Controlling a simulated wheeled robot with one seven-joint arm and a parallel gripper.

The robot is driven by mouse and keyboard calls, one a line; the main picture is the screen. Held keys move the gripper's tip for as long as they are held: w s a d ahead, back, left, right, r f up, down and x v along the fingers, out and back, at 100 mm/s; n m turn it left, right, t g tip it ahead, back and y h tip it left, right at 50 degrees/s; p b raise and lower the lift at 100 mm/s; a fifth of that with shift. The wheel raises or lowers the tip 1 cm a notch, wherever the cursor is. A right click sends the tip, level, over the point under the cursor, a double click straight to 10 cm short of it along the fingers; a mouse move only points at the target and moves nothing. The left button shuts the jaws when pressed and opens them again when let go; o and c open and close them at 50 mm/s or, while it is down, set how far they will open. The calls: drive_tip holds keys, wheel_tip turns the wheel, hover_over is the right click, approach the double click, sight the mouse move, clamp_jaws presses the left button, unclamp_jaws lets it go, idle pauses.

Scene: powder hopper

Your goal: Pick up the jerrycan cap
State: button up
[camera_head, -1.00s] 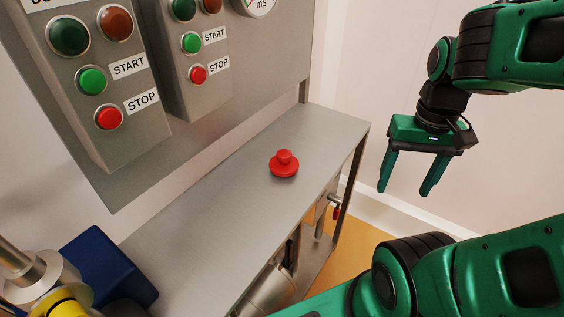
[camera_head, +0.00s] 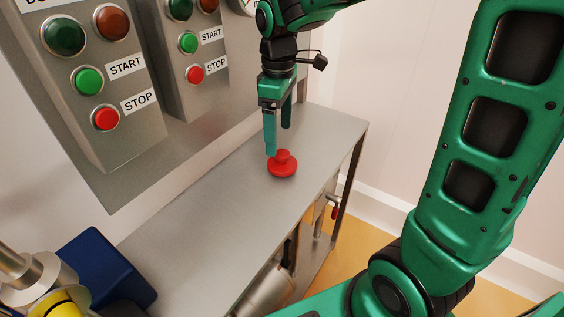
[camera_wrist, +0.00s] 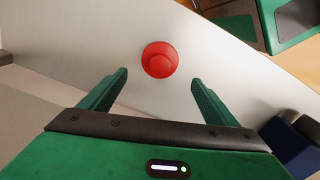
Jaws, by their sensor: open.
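The jerrycan cap (camera_head: 283,165) is red, with a round flange and a smaller knob on top. It lies on the steel table (camera_head: 210,205) near its far right end. My gripper (camera_wrist: 160,78) is open and empty there. In the head view one fingertip overlaps the cap's upper left edge; whether they touch cannot be told.
Control boxes with START and STOP buttons (camera_head: 106,118) hang on a steel panel behind the table. A blue block-shaped object (camera_head: 105,265) stands at the lower left. A red-handled valve (camera_head: 334,212) is below the table's front right edge. The table top around the cap is clear.

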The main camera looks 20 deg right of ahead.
sight(281, 152)
drive_tip(key=shift+d+f, duration=0.15)
drive_tip(key=shift+f, duration=1.85)
drive_tip(key=shift+d+f, duration=0.15)
drive_tip(key=shift+f, duration=1.8)
drive_tip(key=shift+c, duration=0.4)
drive_tip(key=c, duration=0.9)
